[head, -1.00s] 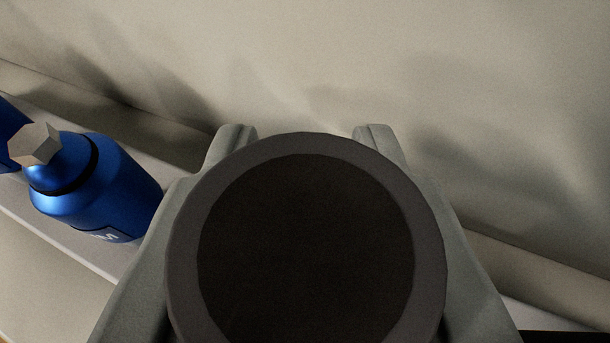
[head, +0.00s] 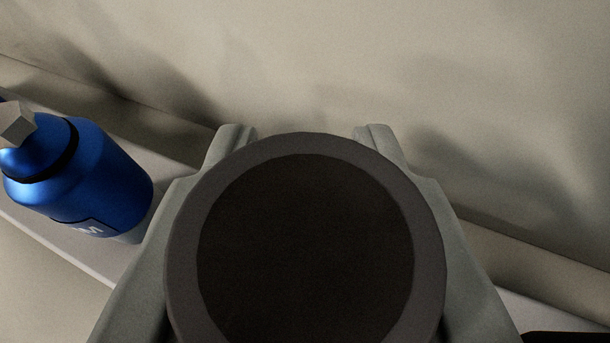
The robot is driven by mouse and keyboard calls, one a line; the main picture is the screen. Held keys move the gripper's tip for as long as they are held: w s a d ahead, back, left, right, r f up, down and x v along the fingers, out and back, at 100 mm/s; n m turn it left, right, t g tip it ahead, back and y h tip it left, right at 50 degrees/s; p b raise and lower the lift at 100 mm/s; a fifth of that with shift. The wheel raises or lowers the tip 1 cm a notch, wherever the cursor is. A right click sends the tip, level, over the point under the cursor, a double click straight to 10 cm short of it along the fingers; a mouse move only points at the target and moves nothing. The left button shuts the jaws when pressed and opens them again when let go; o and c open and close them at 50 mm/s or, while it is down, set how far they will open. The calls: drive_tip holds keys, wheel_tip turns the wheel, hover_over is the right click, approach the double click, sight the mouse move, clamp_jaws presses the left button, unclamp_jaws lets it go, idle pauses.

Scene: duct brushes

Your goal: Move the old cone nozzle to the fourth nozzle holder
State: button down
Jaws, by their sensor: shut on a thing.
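My gripper (head: 305,131) is shut on a dark round thing, which I take to be the old cone nozzle (head: 305,250). Its wide circular end faces the camera, with a dark grey rim around a near-black centre. One grey finger stands on each side of it. The rest of the nozzle is hidden behind this round face. I see no nozzle holder in the view.
A blue bottle (head: 85,180) with a black ring and a grey faceted cap stands on a pale ledge (head: 60,235) at the left, close to my left finger. A beige wall (head: 330,60) fills the background. A black edge (head: 568,338) shows at the lower right.

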drive_tip(key=shift+f, duration=0.3)
drive_tip(key=c, duration=1.1)
unclamp_jaws()
